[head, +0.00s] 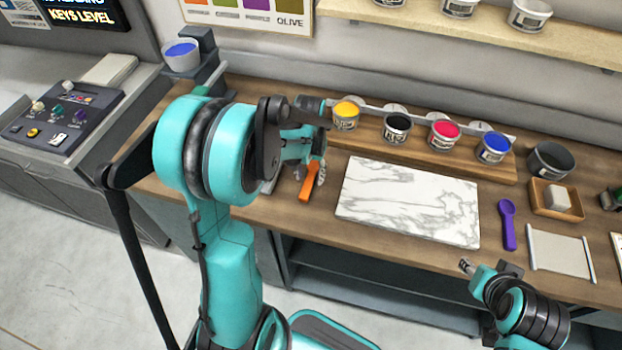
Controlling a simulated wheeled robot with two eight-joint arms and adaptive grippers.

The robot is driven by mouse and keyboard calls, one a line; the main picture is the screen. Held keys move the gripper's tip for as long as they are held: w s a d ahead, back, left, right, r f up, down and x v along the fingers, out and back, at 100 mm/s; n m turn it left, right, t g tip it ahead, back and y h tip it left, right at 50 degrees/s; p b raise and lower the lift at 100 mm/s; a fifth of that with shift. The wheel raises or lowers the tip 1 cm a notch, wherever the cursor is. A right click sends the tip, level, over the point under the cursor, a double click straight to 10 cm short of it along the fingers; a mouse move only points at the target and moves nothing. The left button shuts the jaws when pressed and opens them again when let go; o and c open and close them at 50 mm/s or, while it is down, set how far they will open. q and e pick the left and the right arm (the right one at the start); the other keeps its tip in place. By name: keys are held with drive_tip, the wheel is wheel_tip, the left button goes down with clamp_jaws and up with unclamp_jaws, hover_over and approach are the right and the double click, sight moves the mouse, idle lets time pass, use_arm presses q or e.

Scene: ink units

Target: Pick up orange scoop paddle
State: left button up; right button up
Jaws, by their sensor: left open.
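The orange scoop paddle (309,181) lies on the wooden bench, left of the marble slab. Its orange handle points toward the bench's front edge, and its far end is hidden by my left gripper. My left gripper (306,165) is open and right over the paddle's far end; I cannot tell whether it touches the paddle. My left arm covers the bench to the left of it. My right gripper (465,266) is at the bench's front edge, below the marble slab and far from the paddle. Its fingers are too small to tell open from shut.
A white marble slab (408,200) lies right of the paddle. Behind it, a wooden riser (430,154) holds yellow, black, red and blue ink tubs. A purple scoop (507,224), a pale sheet (560,252) and a small wooden tray (556,212) lie on the right.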

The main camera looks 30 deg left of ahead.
use_arm(q)
drive_tip(key=shift+f, duration=0.55)
clamp_jaws()
drive_tip(key=shift+r, duration=0.2)
